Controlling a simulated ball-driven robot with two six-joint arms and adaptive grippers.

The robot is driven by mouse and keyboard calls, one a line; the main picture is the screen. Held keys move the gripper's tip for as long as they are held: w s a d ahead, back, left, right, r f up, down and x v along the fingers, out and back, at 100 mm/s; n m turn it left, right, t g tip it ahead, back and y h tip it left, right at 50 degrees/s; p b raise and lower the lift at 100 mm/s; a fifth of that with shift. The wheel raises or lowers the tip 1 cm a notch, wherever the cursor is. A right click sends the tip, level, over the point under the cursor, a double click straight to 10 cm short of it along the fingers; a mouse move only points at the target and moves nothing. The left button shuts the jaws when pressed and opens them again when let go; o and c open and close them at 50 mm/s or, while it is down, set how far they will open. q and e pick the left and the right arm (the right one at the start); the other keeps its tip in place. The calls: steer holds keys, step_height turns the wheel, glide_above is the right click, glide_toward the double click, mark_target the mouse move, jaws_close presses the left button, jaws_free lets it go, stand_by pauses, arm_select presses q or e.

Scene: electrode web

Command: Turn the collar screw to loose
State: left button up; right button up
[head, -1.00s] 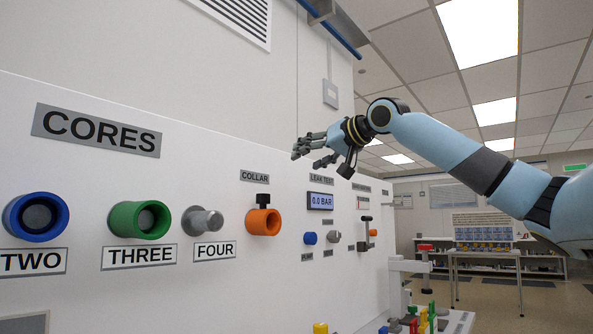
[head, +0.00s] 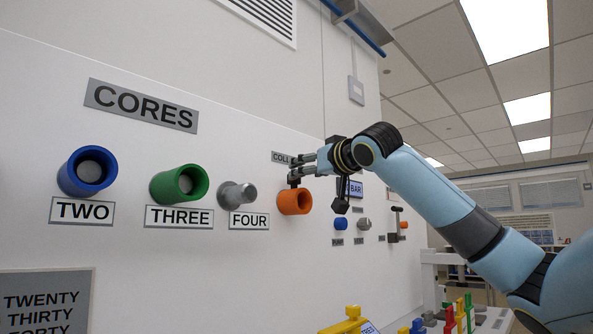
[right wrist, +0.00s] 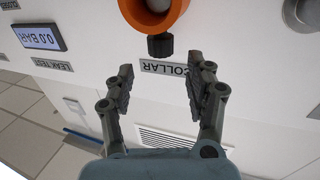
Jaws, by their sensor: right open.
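The orange collar (head: 295,202) sticks out of the white wall panel, right of the grey FOUR stub. The collar screw, a black knob (head: 294,181), stands on top of it, partly covered by my fingers in the head view. In the right wrist view, which is upside down, the black screw (right wrist: 160,46) hangs from the orange collar (right wrist: 152,14). My right gripper (right wrist: 161,82) is open, its fingers on either side of the line to the screw, tips short of it and not touching. In the head view the right gripper (head: 298,170) is close to the screw. My left gripper is not in view.
Blue (head: 86,171), green (head: 180,184) and grey (head: 237,195) stubs stand out from the panel left of the collar. The pressure display (right wrist: 40,37) reads 0.0 BAR.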

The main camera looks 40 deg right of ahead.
mark_target(294, 181)
steer(key=x, duration=0.6)
steer(key=shift+f+p, duration=0.1)
steer(key=shift+p, duration=0.2)
steer(key=shift+c, duration=0.3)
jaws_close()
